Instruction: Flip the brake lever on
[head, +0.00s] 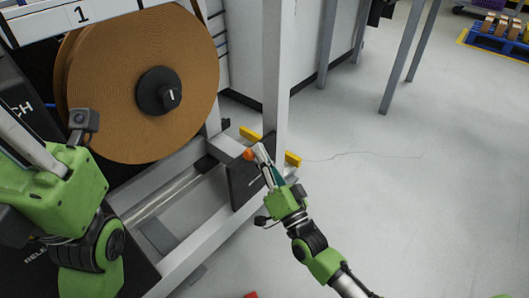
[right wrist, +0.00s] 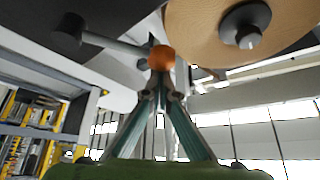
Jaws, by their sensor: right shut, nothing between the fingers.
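The brake lever shows as an orange round knob (head: 248,154) low on the machine frame, beside the upright post. In the right wrist view the orange knob (right wrist: 161,57) sits at the end of a grey lever arm (right wrist: 115,44) that runs left to a dark round pivot (right wrist: 68,32). My right gripper (head: 262,152) is shut and empty, its tips right at the knob. In the right wrist view its fingertips (right wrist: 161,84) meet just below the knob; whether they touch it I cannot tell. My left gripper (head: 30,142) is at the left edge, its fingertips unclear.
A large brown roll of edge band (head: 140,85) with a black hub hangs on the machine, left of the lever. A grey post (head: 275,70) stands close behind my right gripper. Yellow strips (head: 292,159) lie at its foot. The floor to the right is open.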

